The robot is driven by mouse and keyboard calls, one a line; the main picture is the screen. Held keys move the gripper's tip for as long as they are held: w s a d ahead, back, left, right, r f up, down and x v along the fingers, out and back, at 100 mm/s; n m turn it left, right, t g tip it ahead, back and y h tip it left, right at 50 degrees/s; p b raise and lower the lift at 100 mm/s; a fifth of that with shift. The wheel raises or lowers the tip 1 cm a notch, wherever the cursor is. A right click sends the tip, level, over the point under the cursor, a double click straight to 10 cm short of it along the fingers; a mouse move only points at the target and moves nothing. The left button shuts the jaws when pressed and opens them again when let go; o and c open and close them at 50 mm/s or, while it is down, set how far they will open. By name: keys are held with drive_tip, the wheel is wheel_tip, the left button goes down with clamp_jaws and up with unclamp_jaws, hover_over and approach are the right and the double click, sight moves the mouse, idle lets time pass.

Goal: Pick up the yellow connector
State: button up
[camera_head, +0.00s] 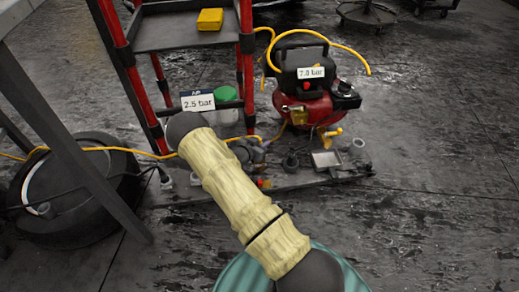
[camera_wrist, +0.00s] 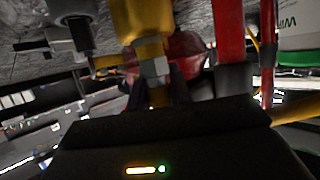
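A yellow connector (camera_wrist: 145,22) with a pale grey band stands large at the top middle of the wrist view, close to the camera. Its narrow yellow lower part lies between the dark fingers of my gripper (camera_wrist: 158,88). The fingertips are dark and blurred, so I cannot tell whether they press on it. In the head view my beige-sleeved arm crosses the middle, and I cannot make out the gripper there. A yellow fitting (camera_head: 332,133) shows beside the compressor; I cannot tell whether it is the same connector.
A red compressor (camera_head: 312,108) with a black top stands right of the red-posted cart (camera_head: 180,38). A green-lidded jar (camera_head: 226,94) is behind my arm; it shows in the wrist view (camera_wrist: 298,35). Yellow hoses and small fittings crowd the low board. Floor at right is clear.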

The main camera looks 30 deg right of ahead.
clamp_jaws()
wheel_tip(320, 180, up, 10)
drive_tip(key=p, duration=0.6)
drive_tip(key=shift+r, duration=0.1)
